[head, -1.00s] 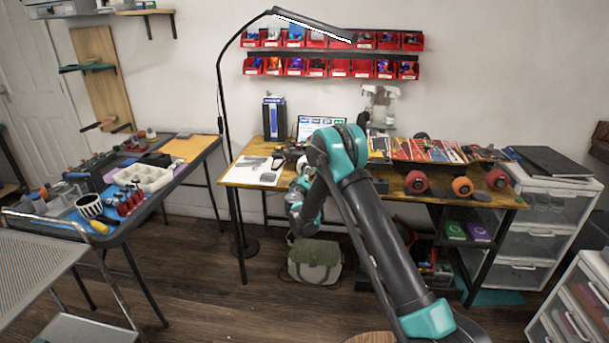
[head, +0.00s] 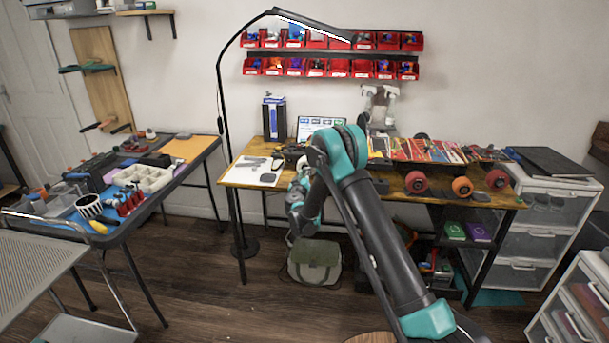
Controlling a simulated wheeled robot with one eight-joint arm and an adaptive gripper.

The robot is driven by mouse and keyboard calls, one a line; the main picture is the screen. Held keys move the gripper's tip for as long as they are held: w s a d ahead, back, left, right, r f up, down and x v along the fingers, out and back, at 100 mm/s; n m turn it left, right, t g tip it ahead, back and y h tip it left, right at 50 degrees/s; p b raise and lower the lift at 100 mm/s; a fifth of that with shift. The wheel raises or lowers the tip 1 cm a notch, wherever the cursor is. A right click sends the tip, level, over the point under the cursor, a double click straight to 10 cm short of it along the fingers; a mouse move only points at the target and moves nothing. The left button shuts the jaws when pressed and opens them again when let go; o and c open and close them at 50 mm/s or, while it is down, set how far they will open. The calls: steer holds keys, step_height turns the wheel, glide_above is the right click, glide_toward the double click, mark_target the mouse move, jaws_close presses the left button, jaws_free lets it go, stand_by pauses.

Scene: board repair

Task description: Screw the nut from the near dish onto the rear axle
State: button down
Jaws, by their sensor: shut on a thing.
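A skateboard deck with red and yellow graphics (head: 425,150) lies on the workbench. I cannot make out which axle is the rear one. A small dark round item (head: 481,196) lies at the front edge; I cannot tell if it is a dish. My arm bends at the teal elbow, and its wrist hangs before the bench. My gripper (head: 287,153) seems to be the small dark shape over the bench by the white sheet, left of the deck. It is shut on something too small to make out. The nut is not discernible.
The wooden workbench (head: 235,178) carries a white sheet (head: 248,177) and a screen (head: 322,128). A lamp pole (head: 226,100) rises at its left. Drawers (head: 545,205) stand right. A tool-laden side table (head: 125,225) stands left.

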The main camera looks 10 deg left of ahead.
steer(key=shift+m, duration=1.2)
steer(key=m, duration=0.3)
steer(key=shift+m, duration=1.2)
steer(key=shift+m, duration=1.1)
steer(key=m, duration=0.3)
steer(key=shift+m, duration=0.3)
